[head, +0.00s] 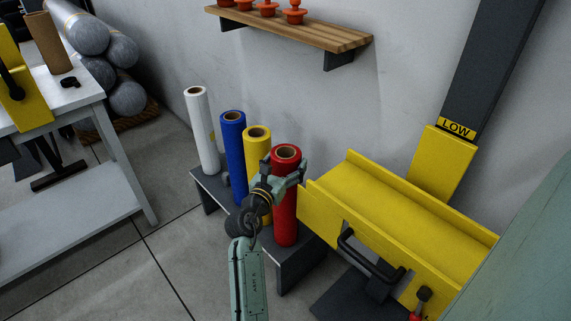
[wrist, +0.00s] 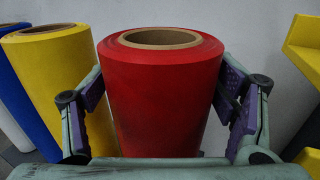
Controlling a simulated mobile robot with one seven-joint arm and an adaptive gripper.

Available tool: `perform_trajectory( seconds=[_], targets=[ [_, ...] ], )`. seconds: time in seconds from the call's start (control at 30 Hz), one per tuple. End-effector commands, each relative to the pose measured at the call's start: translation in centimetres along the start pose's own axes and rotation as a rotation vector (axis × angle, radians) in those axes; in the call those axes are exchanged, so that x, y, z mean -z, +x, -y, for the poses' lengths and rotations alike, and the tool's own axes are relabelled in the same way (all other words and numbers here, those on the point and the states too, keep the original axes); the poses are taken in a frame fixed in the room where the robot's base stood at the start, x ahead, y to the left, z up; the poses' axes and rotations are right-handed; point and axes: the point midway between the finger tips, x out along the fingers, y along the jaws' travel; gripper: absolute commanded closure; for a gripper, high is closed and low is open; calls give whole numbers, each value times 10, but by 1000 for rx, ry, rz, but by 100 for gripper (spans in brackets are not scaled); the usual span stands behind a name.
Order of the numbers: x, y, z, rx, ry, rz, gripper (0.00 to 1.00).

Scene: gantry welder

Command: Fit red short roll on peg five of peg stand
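The red short roll (head: 286,205) is upright at the near right end of the dark peg stand (head: 290,281). White (head: 199,130), blue (head: 233,160) and yellow (head: 257,148) rolls stand in a row to its left. My gripper (head: 283,170) is around the red roll near its top. In the wrist view the red roll (wrist: 165,95) fills the space between my fingers, whose pads lie against both sides. The yellow roll (wrist: 50,85) is close to the left finger. The red roll hides its peg, and I cannot tell whether its foot rests on the stand.
A yellow welder beam (head: 400,220) with a black handle is close on the right. A wooden shelf (head: 310,32) with orange pieces is on the wall above. A white table (head: 70,100) stands at left, with open floor between it and the stand.

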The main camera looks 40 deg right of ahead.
Motion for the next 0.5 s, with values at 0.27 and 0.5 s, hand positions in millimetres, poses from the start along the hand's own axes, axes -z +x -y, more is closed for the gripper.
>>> perform_trajectory(
  seconds=[0.27, 0.5],
  targets=[
    [5, 0, 0, 1, -2, -8, 5],
    [14, -1, 1, 3, -6, -23, 5]
  ],
)
